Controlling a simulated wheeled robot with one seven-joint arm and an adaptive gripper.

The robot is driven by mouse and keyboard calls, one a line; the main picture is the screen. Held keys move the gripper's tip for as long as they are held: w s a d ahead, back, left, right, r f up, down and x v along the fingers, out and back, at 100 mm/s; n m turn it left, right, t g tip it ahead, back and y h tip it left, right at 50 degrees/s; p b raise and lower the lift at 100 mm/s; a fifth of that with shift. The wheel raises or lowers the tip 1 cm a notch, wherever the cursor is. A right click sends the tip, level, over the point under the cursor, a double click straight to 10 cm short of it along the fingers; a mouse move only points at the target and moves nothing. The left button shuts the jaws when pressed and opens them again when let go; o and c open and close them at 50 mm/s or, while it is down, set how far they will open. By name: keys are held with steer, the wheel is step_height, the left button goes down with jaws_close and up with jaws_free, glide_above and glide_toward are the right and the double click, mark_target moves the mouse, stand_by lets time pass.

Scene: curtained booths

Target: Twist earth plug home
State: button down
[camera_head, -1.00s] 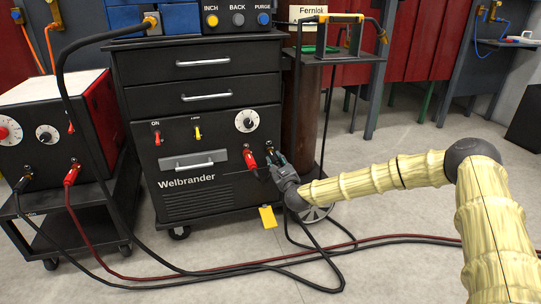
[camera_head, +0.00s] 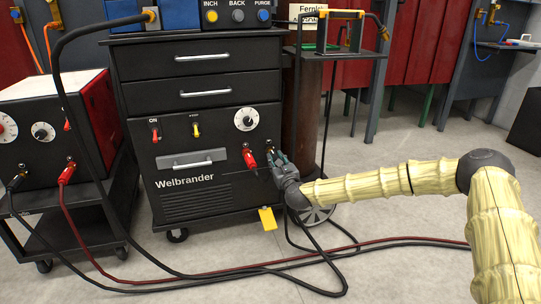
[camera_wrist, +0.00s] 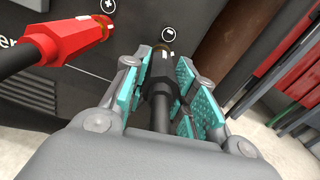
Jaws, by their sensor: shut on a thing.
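The black earth plug (camera_wrist: 160,82) is between the teal pads of my gripper (camera_wrist: 158,85), which is shut on it. Its brass-coloured tip meets the socket marked with a minus sign on the Welbrander machine (camera_head: 190,222). I cannot tell how far it is turned. In the head view my gripper (camera_head: 277,163) is at the lower right of the machine's front and hides most of the plug. A red plug (camera_wrist: 70,38) sits in the plus socket just left of it; it also shows in the head view (camera_head: 250,159).
Black and dark red cables (camera_head: 320,254) loop over the floor below my arm. A trolley with a red-and-black unit (camera_head: 50,140) stands at left, and a brown cylinder (camera_head: 304,110) at right.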

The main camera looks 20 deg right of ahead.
steer(key=shift+d+m+b, duration=0.1)
steer(key=shift+m+b, duration=0.5)
steer(key=shift+b, duration=0.15)
steer(key=c, duration=1.1)
jaws_free()
steer(key=shift+r, duration=0.1)
